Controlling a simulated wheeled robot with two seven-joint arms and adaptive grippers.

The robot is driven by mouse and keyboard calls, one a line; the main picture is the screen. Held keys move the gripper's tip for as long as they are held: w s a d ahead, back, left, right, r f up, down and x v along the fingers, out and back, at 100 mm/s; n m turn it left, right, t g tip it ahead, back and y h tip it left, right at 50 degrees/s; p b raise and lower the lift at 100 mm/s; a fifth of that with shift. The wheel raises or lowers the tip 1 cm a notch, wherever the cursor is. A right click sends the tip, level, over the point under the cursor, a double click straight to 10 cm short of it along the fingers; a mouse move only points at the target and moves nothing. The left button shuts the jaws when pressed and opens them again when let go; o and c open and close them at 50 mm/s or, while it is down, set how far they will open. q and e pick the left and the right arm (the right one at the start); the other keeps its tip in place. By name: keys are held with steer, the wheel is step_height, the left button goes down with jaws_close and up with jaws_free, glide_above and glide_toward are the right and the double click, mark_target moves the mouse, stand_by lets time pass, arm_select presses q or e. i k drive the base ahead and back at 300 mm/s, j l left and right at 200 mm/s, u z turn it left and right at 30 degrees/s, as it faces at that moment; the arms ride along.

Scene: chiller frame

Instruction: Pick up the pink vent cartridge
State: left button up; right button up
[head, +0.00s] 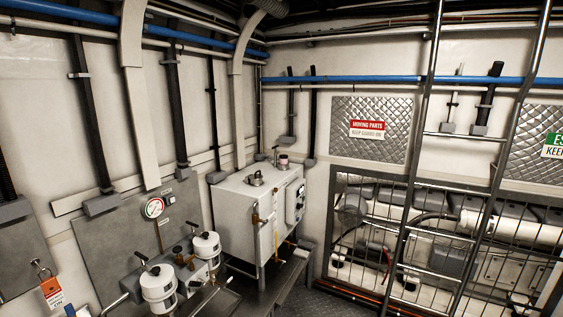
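A small pinkish cylinder (283,161), which looks like the pink vent cartridge, stands on top of the white box-shaped tank (240,205) in the middle of the head view. It is near the tank's back right corner, and a thin dark upright part shows beside it. It is too small to tell how it is seated. A grey metal cap (256,179) sits on the same top, nearer to me and to the left. Neither of my grippers shows in this view.
Two white canisters (158,287) with valves stand in front, left of the tank. A pressure gauge (153,208) is on the left wall panel. A metal ladder (409,190) rises at right before caged machinery. A red tag (52,289) hangs at lower left.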

mark_target(283, 158)
steer(key=i+l+u, duration=0.1)
steer(key=i+l, duration=0.2)
steer(key=i+l+u, duration=0.1)
steer(key=i+l, duration=0.15)
steer(key=i+l+u, duration=0.1)
steer(key=i+l, duration=0.15)
steer(key=l, duration=0.25)
steer(key=i+l+u, duration=0.1)
steer(key=i+l, duration=0.15)
steer(key=l, duration=0.15)
steer(key=i+l+u, duration=0.2)
steer(key=i+l, duration=0.2)
steer(key=i, duration=0.15)
steer(key=i+j+u, duration=0.1)
steer(key=i+u, duration=0.2)
steer(key=i, duration=0.5)
steer(key=k+z, duration=0.25)
